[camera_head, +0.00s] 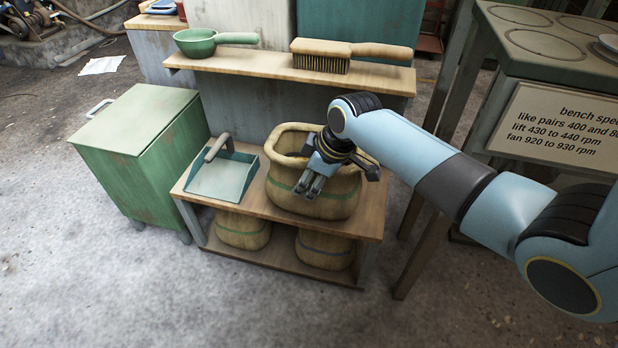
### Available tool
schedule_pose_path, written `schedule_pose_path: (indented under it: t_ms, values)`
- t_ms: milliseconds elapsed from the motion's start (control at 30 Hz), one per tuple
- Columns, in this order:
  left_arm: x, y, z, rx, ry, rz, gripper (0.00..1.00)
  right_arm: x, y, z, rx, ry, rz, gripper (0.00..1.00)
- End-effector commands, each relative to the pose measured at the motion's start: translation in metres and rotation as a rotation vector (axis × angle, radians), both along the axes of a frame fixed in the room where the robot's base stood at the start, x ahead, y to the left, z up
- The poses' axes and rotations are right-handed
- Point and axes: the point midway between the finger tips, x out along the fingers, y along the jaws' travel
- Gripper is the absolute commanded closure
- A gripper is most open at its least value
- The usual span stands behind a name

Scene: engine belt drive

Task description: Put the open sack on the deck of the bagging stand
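The open sack (338,195) is tan with a green band and a wide rolled rim. It stands upright, mouth up, on the right part of a low two-level wooden stand (262,208), apparently resting on its top deck. My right gripper (309,192) comes in from the right over the sack's mouth. The gripper hides part of the rim and opening. My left gripper is not in view.
A green dustpan (222,176) lies on the deck left of the sack. Two sacks (325,249) sit on the shelf below. A green bin (142,150) stands left. Behind, a shelf holds a green scoop (197,42) and a brush (322,64). A bench (540,60) stands right.

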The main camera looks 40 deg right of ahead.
Motion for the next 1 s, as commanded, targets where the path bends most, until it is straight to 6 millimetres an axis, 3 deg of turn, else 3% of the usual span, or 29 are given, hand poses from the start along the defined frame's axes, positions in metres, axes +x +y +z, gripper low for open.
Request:
schedule_pose_path:
  t_ms: [200, 367, 667, 800, 1000]
  values:
    - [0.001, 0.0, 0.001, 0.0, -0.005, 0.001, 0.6, -0.001, 0.0, 0.003, 0.0, 0.0, 0.0, 0.55]
    - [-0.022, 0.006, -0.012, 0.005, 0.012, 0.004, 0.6, -0.006, -0.002, 0.018, 0.0, -0.001, 0.0, 0.55]
    - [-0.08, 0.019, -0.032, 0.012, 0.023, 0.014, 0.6, -0.023, -0.009, 0.06, -0.001, -0.003, 0.0, 0.55]
    - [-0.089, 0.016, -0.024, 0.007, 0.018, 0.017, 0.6, -0.034, -0.013, 0.089, -0.001, -0.004, 0.001, 0.55]
    - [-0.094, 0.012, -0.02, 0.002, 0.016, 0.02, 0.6, -0.043, -0.016, 0.108, 0.0, -0.002, 0.001, 0.55]
